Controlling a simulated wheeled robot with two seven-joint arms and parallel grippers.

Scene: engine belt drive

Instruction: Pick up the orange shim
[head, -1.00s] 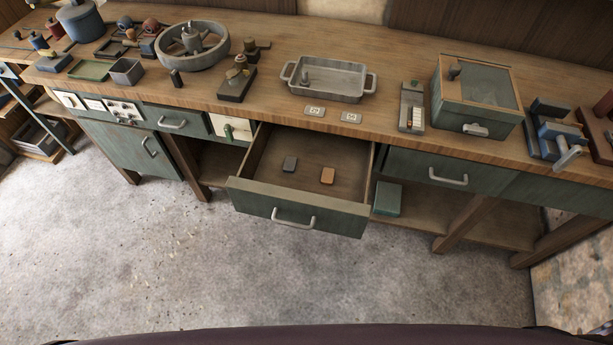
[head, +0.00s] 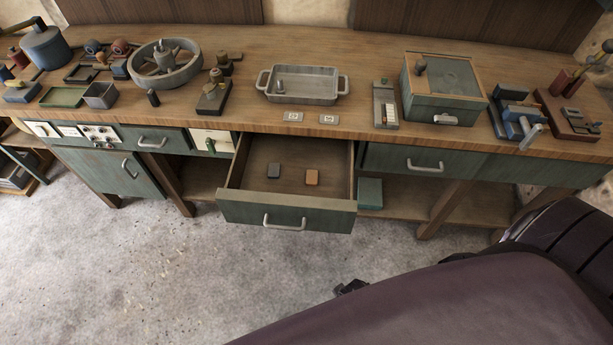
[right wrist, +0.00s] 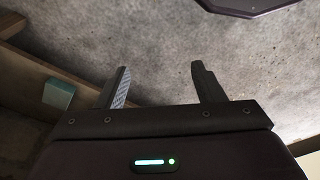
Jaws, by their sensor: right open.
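The orange shim (head: 312,177) lies flat in the open drawer (head: 287,212), right of a dark grey shim (head: 274,171), with a gap between them. In the right wrist view my right gripper (right wrist: 158,82) is open and empty, with concrete floor beyond its fingers. In the head view a small dark part at the edge of my right arm may be this gripper, but it is too unclear to tell. The shim does not show in the right wrist view. My left gripper is not in view.
The workbench (head: 362,122) holds a grey tray (head: 303,97), a wheel (head: 165,64), a green box (head: 443,88) and a blue vise (head: 517,112). A teal box (head: 370,193) sits on the shelf right of the drawer. The floor in front is clear.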

